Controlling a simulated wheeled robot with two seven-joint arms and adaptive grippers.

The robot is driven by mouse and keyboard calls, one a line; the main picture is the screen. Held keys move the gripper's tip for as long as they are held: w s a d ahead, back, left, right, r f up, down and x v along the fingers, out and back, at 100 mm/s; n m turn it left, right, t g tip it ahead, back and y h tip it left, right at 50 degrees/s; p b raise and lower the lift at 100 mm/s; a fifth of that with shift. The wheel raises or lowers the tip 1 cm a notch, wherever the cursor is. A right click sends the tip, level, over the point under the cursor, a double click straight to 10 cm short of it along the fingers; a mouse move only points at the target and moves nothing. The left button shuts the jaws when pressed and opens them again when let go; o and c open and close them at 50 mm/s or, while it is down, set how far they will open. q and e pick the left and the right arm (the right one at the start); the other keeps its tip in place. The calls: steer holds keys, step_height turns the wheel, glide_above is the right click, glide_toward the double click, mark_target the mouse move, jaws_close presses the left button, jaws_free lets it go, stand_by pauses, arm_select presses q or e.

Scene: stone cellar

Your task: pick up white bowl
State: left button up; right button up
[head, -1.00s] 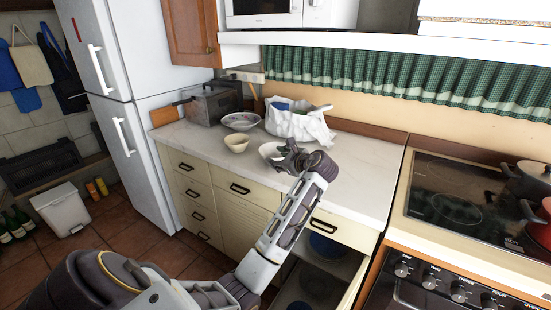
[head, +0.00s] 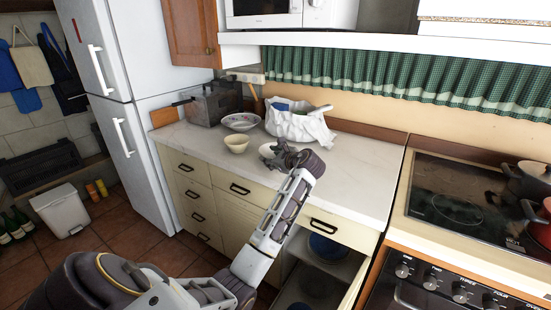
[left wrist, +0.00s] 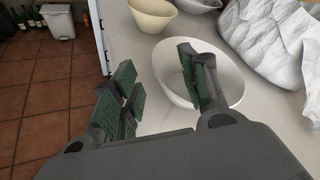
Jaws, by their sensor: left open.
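The white bowl (head: 266,150) stands on the counter, partly hidden behind my left gripper (head: 281,155) in the head view. In the left wrist view the white bowl (left wrist: 228,77) is upright and looks empty. My left gripper (left wrist: 157,92) is open, with dark green pads on its fingers. In that view one finger overlaps the bowl's inside and the other is outside it to the left, with the near left rim between them. I cannot tell whether either finger touches the bowl. My right gripper is not in view.
A cream bowl (head: 237,144), a patterned bowl (head: 241,122) and a crumpled white bag (head: 300,124) stand close behind on the counter. An open drawer or cupboard (head: 328,247) is below at the front. The counter (head: 362,170) is clear to the right, before the stove (head: 450,200).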

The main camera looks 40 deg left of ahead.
arm_select(q)
steer(key=shift+x, duration=1.75)
jaws_close()
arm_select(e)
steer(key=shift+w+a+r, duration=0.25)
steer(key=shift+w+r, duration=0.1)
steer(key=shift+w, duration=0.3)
